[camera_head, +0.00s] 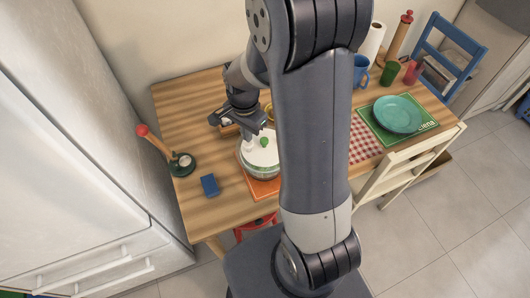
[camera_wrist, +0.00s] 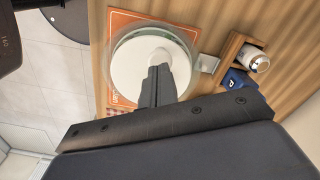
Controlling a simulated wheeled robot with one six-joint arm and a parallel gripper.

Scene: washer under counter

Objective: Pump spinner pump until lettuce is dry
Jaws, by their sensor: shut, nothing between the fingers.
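My gripper (camera_head: 257,128) is above the spinner's far side, close to the lid. In the wrist view the round spinner (camera_wrist: 128,65) has a clear rim and white lid. My gripper (camera_wrist: 158,70) is shut and empty, its fingers overlapping a pale raised part at the lid's middle. I cannot tell whether they touch it. No lettuce can be made out.
A teal plate (camera_head: 398,114), blue mug (camera_head: 361,70) and cups stand at right.

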